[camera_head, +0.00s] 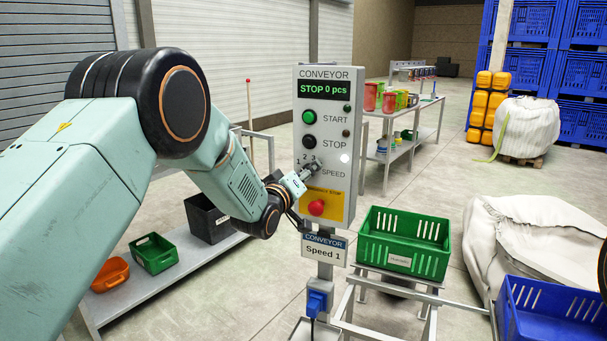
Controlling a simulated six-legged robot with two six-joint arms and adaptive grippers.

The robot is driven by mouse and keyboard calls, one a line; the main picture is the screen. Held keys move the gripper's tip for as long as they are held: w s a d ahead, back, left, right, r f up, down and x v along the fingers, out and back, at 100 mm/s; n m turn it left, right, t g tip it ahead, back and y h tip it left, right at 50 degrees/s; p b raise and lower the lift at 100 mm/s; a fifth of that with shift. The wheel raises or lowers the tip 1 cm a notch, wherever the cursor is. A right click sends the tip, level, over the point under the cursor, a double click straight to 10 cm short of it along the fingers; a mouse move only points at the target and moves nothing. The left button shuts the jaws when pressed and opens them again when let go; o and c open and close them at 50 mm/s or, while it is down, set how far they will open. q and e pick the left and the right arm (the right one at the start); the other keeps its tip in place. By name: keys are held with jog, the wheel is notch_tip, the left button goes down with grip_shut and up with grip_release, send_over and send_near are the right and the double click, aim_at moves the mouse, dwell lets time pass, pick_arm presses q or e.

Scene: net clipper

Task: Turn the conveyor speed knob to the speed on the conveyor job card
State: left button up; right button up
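The conveyor control box (340,105) stands upright on a post in the middle, its screen (325,89) reading "STOP 0 pcs". The speed knob (311,168) sits below the marks 1, 2, 3 and beside the word SPEED. My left gripper (304,175) reaches in from the left with its tip at the knob. It partly covers the knob, so I cannot tell the knob's setting or whether the fingers are closed on it. The job card (324,249) under the box reads "CONVEYOR Speed 1". My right gripper is not in view.
A red emergency stop button (316,207) on a yellow plate is just below my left gripper. Green START (309,117) and black STOP (309,142) buttons are above. A green crate (375,255) stands right of the post, a blue crate (512,325) at lower right.

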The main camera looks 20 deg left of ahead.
pick_arm(q)
jog(key=s+a, duration=0.1)
jog(key=s, duration=1.1)
jog(key=shift+a, duration=0.2)
